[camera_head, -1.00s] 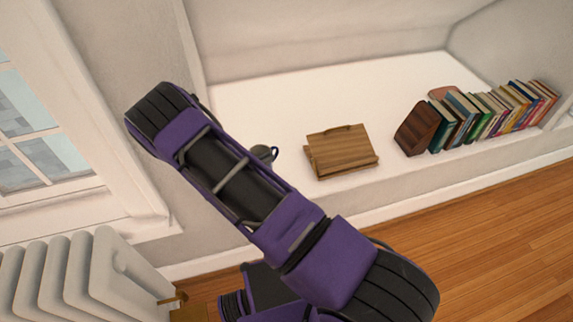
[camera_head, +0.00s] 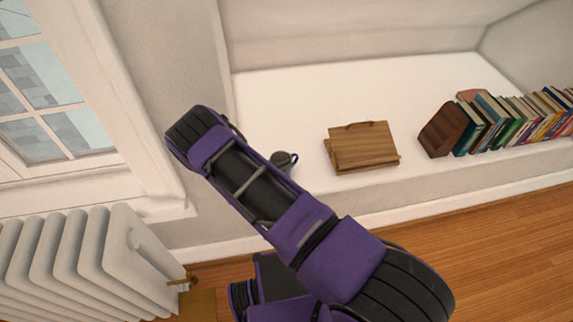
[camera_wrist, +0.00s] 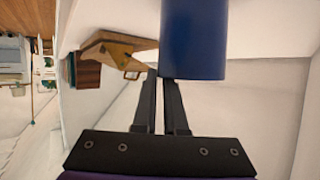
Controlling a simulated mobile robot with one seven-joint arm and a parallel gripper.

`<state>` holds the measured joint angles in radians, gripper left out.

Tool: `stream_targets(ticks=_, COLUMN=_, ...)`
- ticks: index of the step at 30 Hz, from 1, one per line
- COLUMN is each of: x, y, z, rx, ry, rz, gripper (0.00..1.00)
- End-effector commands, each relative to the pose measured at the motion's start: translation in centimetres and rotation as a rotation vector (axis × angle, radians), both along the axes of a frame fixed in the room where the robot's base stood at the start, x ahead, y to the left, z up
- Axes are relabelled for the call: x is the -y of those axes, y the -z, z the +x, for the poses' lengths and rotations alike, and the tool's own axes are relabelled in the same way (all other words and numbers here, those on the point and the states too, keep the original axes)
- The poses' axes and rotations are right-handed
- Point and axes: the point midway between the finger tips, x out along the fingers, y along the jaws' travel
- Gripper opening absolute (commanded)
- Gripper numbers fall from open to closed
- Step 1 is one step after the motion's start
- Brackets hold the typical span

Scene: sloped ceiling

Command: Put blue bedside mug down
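The blue mug (camera_wrist: 195,40) fills the top middle of the wrist view. My gripper (camera_wrist: 160,76) has its two dark fingers close together at the mug's near edge, seemingly pinching its left side; one fingertip is partly hidden by the mug. In the head view a small mug with a grey inside and a blue handle (camera_head: 282,160) shows just past my arm, over the white alcove ledge (camera_head: 295,100). My gripper is hidden behind my arm there. I cannot tell whether the mug's base touches the ledge.
A wooden stand (camera_head: 361,147) is on the ledge just right of the mug. A wooden bookend (camera_head: 441,130) and a row of books (camera_head: 510,122) are farther right. Behind the stand the ledge is bare. A window (camera_head: 45,110) and a white radiator (camera_head: 85,262) are at left.

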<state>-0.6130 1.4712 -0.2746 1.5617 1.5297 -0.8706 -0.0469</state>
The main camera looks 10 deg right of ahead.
Motion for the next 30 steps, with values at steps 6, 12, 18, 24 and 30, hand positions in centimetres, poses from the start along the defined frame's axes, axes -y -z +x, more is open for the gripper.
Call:
stream_targets(ticks=6, x=0.0, y=0.0, z=0.0, rx=-0.001, ry=0.000, rz=0.001, gripper=0.39)
stream_targets(ticks=12, x=0.0, y=0.0, z=0.0, rx=-0.001, ry=0.000, rz=0.001, gripper=0.39)
stream_targets(ticks=18, x=-0.9, y=-0.9, z=-0.6, rx=-0.001, ry=-0.001, rz=0.002, gripper=0.39)
stream_targets(ticks=24, x=-3.9, y=-2.6, z=-3.1, rx=-0.001, ry=-0.003, rz=0.004, gripper=0.39)
stream_targets(ticks=30, x=-6.6, y=-4.2, z=-5.5, rx=-0.001, ry=-0.003, rz=0.003, gripper=0.39)
